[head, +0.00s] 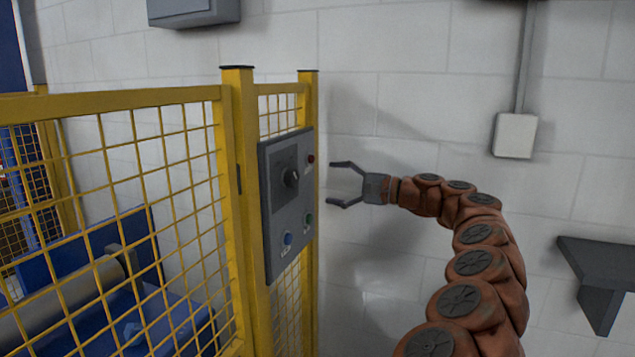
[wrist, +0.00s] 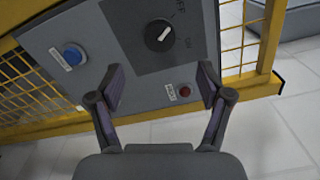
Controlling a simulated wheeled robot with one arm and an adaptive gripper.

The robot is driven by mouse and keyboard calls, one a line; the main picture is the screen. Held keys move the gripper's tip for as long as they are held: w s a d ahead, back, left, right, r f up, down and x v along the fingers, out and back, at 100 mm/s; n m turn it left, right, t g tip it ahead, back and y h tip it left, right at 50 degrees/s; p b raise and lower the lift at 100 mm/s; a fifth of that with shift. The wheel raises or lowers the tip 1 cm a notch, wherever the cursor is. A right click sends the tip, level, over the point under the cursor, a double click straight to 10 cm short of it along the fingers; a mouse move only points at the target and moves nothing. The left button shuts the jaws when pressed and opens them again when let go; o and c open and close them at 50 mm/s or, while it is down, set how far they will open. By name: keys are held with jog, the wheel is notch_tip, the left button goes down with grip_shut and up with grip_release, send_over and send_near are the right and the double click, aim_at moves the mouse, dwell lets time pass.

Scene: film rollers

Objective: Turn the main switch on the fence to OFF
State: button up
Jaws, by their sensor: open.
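The main switch is a round black knob (head: 291,178) on a dark plate on the grey control panel (head: 271,225), which is mounted on the yellow fence (head: 240,160). In the wrist view the knob (wrist: 158,34) has a white pointer line slanting to the upper right. OFF is printed above it and ON to its right; exactly which mark it points at is hard to tell. My gripper (head: 332,184) is open and empty, to the right of the panel. In the wrist view its spread fingers (wrist: 160,82) are below the knob, apart from it.
The panel also has a red button (wrist: 185,91) near my right finger and a blue button (wrist: 73,55) to the left. A blue machine with a roller (head: 70,290) stands behind the mesh. A wall box (head: 515,135) and dark shelf (head: 600,260) are at right.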

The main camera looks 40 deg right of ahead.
jog(key=shift+v, duration=1.05)
